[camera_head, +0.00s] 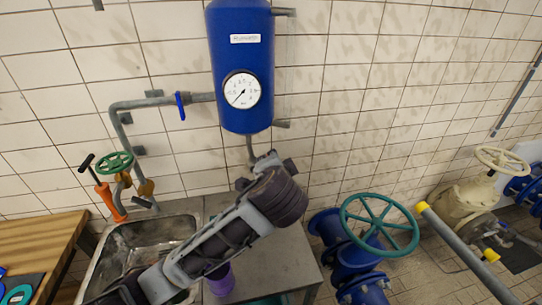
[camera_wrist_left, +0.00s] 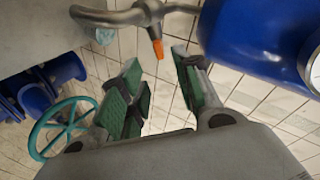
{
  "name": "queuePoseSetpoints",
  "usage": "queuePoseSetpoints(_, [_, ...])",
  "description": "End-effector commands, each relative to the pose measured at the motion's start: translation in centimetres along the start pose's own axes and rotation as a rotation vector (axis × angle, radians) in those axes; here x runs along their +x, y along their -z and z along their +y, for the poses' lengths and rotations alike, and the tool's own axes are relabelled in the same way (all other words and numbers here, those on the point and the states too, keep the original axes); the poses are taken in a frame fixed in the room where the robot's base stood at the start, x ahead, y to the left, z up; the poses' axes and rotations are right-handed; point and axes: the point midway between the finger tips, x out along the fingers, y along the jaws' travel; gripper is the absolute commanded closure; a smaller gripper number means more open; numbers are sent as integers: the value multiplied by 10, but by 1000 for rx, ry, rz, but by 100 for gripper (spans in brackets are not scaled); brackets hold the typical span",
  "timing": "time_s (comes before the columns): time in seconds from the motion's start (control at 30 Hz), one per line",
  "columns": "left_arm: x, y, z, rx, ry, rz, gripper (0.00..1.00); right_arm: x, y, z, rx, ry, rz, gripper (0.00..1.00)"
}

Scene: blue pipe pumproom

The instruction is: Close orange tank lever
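The blue tank (camera_head: 238,110) with a round gauge (camera_head: 241,90) hangs on the tiled wall, and a grey pipe comes out of its underside. In the left wrist view the tank (camera_wrist_left: 250,45) is at upper right, beside a metal pipe with a valve (camera_wrist_left: 148,14). A small orange lever (camera_wrist_left: 157,48) hangs from this valve. My left gripper (camera_head: 266,166) is just below the tank. In its wrist view the gripper (camera_wrist_left: 158,82) is open, with green pads apart and nothing held; the lever appears beyond the gap, near the fingertips. The lever is hidden in the head view. My right gripper is not in view.
A sink (camera_head: 108,262) and grey counter (camera_head: 280,262) lie below my left arm, with a purple cup (camera_head: 221,280) near it. A blue-handled valve (camera_head: 181,106) is on the pipe left of the tank. A large teal handwheel (camera_head: 378,246) stands at right.

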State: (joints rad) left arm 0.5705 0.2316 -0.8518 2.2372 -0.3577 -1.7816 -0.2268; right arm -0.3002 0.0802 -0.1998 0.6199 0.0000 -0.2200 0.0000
Motion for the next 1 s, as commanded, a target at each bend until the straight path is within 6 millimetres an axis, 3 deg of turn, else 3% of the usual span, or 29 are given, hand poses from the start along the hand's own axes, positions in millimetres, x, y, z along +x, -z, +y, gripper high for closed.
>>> queuePoseSetpoints(0.7, [89,0,-1,-1,0,-2,68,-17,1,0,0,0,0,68])
queuePoseSetpoints(1.0, [110,0,-1,0,1,0,68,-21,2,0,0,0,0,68])
